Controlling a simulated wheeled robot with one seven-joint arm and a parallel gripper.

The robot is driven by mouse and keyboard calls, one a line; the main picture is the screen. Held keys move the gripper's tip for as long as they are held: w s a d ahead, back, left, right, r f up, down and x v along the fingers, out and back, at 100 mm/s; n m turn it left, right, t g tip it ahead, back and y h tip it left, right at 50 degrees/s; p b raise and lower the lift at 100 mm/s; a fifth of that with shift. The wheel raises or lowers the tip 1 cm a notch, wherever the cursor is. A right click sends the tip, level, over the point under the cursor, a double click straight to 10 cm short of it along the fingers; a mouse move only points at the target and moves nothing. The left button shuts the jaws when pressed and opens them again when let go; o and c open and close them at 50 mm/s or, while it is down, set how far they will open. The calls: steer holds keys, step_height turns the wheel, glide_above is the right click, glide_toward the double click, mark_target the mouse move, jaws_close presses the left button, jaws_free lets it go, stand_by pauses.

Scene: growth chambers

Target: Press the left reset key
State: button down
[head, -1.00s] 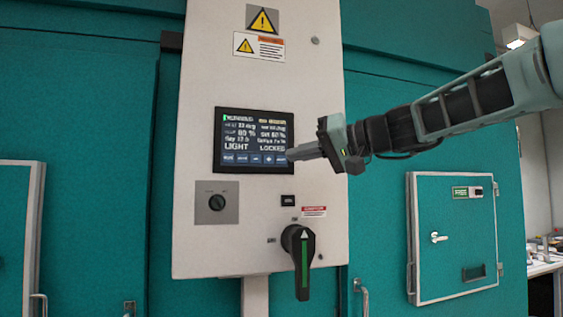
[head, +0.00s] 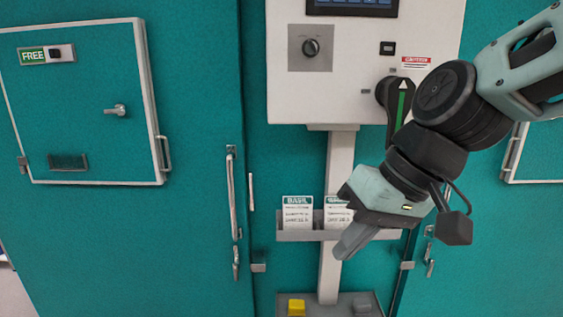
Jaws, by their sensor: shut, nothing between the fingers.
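My gripper (head: 347,250) points down and to the left in front of the cards below the control panel (head: 350,95). Its fingers are shut with nothing between them. At the bottom edge, a yellow block (head: 296,307) sits on the left of a grey plate (head: 333,306), with a dark grey block (head: 361,305) on its right. Both are cut off by the frame, and no label shows on them. I cannot tell whether either is a reset key. My gripper is above them and apart. The panel's screen (head: 350,5) is mostly out of view.
A card rack (head: 295,236) with basil cards crosses the post below. Door handles (head: 232,200) stick out at the left. A small door (head: 80,110) reads FREE.

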steer(key=s+d+f+n+g+h, duration=0.1)
steer(key=s+d+f+n+h, duration=0.2)
steer(key=s+f, duration=0.8)
steer(key=shift+s+d+f+h+b, duration=0.4)
steer(key=shift+s+d+h, duration=0.2)
steer(key=shift+d+h, duration=0.35)
stand_by(1.4)
